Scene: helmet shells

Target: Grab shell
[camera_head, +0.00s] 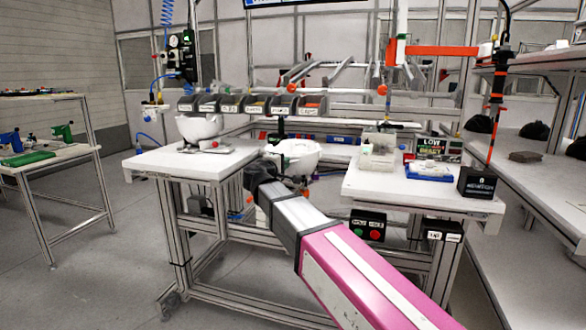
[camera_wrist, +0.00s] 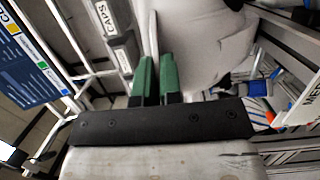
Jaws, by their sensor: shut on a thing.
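A white helmet shell (camera_head: 300,150) is in the gap between the two white tables, just beyond the end of my arm. In the wrist view the shell (camera_wrist: 207,45) fills the upper middle, its pale wall running down to my gripper. My gripper (camera_wrist: 157,70) has two green fingers close together, shut on the shell's edge. The exact contact is partly hidden by the fingers. In the head view the fingers are hidden behind the dark wrist. A second white shell (camera_head: 200,127) rests on a holder on the left table.
The left table (camera_head: 165,160) and right table (camera_head: 400,188) flank my arm. A row of labelled bins (camera_head: 245,104) hangs behind. The right table carries a clear box (camera_head: 380,150), a blue tray (camera_head: 428,172) and a black box (camera_head: 477,182). Open floor lies at the left.

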